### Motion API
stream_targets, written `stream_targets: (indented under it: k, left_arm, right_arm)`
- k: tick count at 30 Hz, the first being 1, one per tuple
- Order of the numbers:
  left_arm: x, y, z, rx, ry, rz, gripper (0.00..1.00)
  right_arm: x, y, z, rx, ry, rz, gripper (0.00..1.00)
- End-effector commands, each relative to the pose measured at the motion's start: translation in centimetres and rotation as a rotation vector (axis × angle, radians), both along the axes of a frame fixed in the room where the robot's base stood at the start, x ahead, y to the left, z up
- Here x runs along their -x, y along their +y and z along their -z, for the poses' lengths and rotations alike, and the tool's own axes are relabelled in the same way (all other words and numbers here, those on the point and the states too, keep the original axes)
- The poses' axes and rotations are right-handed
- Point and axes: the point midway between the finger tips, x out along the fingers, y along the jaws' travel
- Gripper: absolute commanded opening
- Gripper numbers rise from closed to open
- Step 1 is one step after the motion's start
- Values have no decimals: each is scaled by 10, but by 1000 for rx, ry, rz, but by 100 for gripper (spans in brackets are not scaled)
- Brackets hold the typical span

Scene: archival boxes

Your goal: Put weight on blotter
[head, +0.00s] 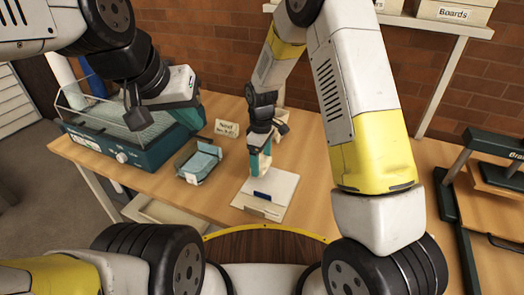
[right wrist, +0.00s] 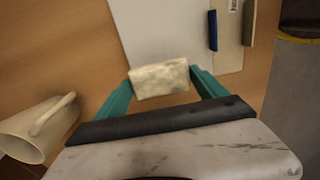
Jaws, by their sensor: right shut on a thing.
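My right gripper (head: 260,172) is shut on a pale, mottled block (right wrist: 159,78), which looks like the weight. In the right wrist view the block sits between the two teal fingers (right wrist: 160,84). In the head view it is mostly hidden by the gripper. A white flat sheet (head: 284,186), apparently the blotter, lies on the table under and in front of the gripper; it also shows in the right wrist view (right wrist: 165,30). I cannot tell whether block and sheet touch. My left gripper (head: 188,112) is over the green machine at left; its fingertips are unclear.
A blue bar (right wrist: 213,30) and a brownish bar (right wrist: 249,22) lie at the sheet's near edge. A cream mug (right wrist: 38,130) is beside the gripper. A small teal tray (head: 198,164), a sign (head: 226,128) and a green machine (head: 125,153) stand left. A press (head: 490,175) stands right.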

Motion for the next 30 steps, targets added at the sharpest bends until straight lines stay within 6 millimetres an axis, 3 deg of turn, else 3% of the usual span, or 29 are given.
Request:
stream_targets:
  k: [6,16,17,19,30]
  left_arm:
    - [0,0,0,0,0,0,0]
    - [0,0,0,0,0,0,0]
    - [0,0,0,0,0,0,0]
    - [0,0,0,0,0,0,0]
    - [0,0,0,0,0,0,0]
  right_arm:
    - [1,0,27,1,0,2,18]
    - [1,0,29,1,0,1,18]
    - [1,0,30,1,1,1,85]
    - [1,0,29,1,1,1,99]
    - [0,0,19,-1,-3,1,100]
